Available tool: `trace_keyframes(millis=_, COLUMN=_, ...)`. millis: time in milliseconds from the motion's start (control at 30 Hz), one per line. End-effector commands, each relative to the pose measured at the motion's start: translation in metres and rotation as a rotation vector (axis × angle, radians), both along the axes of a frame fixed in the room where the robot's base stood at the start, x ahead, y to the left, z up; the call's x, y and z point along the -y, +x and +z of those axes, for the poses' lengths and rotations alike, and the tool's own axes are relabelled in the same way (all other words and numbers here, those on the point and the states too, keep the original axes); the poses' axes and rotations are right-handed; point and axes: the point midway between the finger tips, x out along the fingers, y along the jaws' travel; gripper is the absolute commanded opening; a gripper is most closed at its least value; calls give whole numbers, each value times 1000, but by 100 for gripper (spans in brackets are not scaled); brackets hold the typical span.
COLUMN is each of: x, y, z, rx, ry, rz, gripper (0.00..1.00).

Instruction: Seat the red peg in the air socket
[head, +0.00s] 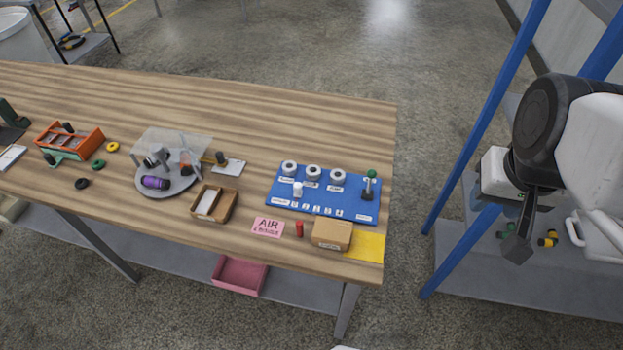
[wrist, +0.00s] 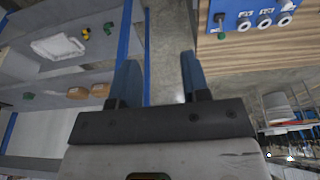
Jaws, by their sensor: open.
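The red peg (head: 300,229) stands upright near the table's front edge, between a pink sign reading "AIR" (head: 268,227) and a small cardboard box (head: 332,235). The blue panel (head: 290,208) behind it carries three round grey-white sockets (head: 313,172) in a row. Their labels are too small to read, so I cannot tell which is the air socket. The panel (wrist: 232,8) also shows at the top right of the wrist view. My gripper (wrist: 158,62) is open and empty, well right of the table in the head view. The peg is not visible in the wrist view.
A lever with a green knob (head: 371,175) rises at the panel's right end. A white piece (head: 298,189) stands on the panel. An open brown box (head: 213,203) and a round grey tray (head: 167,182) lie left. Blue rack posts (head: 487,145) stand between table and arm.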

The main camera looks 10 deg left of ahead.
Motion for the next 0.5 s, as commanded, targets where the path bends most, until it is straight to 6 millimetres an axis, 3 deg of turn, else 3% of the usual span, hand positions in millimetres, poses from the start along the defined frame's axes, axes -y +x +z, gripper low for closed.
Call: trace_keyframes(millis=500, x=-5, y=5, z=-3, rx=-6, ry=-4, rz=34, gripper=48)
